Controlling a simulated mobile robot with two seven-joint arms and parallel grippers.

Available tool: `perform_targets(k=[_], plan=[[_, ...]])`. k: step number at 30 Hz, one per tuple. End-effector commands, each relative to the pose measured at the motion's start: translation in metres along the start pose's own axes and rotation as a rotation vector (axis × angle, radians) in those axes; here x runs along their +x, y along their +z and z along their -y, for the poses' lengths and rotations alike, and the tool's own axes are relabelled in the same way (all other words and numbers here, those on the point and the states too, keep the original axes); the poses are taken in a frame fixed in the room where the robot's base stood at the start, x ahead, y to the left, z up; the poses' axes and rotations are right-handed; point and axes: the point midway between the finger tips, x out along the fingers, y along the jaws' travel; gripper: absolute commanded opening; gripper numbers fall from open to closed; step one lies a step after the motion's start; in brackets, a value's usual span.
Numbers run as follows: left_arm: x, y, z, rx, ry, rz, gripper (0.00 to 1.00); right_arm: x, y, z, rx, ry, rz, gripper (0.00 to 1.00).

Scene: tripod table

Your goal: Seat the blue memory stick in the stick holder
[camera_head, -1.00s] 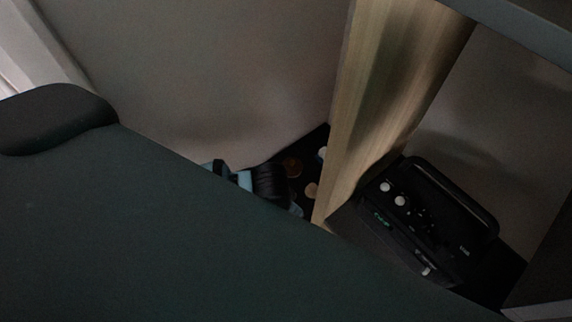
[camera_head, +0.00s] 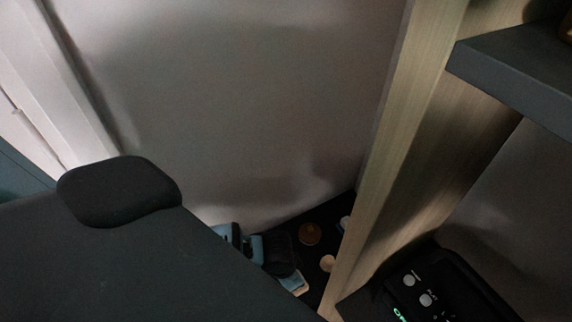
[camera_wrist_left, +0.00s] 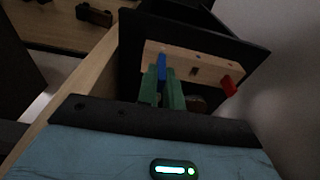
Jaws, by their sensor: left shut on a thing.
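In the left wrist view my left gripper (camera_wrist_left: 162,88) has two green fingers, shut on the blue memory stick (camera_wrist_left: 161,66). The stick stands up between the fingertips, in front of the light wooden stick holder (camera_wrist_left: 208,70). I cannot tell whether its lower end is in a slot, as the fingers hide it. The holder is a bar with dark slots. A red stick (camera_wrist_left: 229,86) is at its right end. In the head view I cannot make out the stick or the holder, and my right gripper does not show.
A dark tray-like surface (camera_wrist_left: 133,52) lies behind the holder. A wooden surface at upper left carries a dark object (camera_wrist_left: 94,15). In the head view a wooden panel (camera_head: 392,170), a dark shelf (camera_head: 520,75) and a black device with buttons (camera_head: 428,290) are on the right.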

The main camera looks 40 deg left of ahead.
Motion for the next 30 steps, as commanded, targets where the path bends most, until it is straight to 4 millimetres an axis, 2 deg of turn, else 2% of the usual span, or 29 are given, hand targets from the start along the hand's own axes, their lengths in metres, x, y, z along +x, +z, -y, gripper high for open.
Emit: perform_targets(k=[3, 9, 17, 20, 25, 30], plan=[[0.005, -0.011, 0.026, -0.003, -0.003, 0.001, 0.00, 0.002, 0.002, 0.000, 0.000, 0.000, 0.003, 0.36], [0.009, -0.022, 0.051, -0.002, 0.000, 0.001, 0.00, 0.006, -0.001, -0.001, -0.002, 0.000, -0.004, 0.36], [0.010, -0.025, 0.058, 0.000, 0.000, 0.000, 0.00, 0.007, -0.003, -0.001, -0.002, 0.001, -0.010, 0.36], [0.011, -0.029, 0.068, -0.003, -0.002, -0.001, 0.00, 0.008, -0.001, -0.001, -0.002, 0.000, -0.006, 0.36], [0.037, -0.024, 0.068, -0.001, 0.001, 0.004, 0.00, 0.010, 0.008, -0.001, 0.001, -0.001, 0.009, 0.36], [0.046, -0.024, 0.068, 0.000, 0.000, 0.000, 0.00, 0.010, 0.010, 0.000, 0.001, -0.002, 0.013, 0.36]])
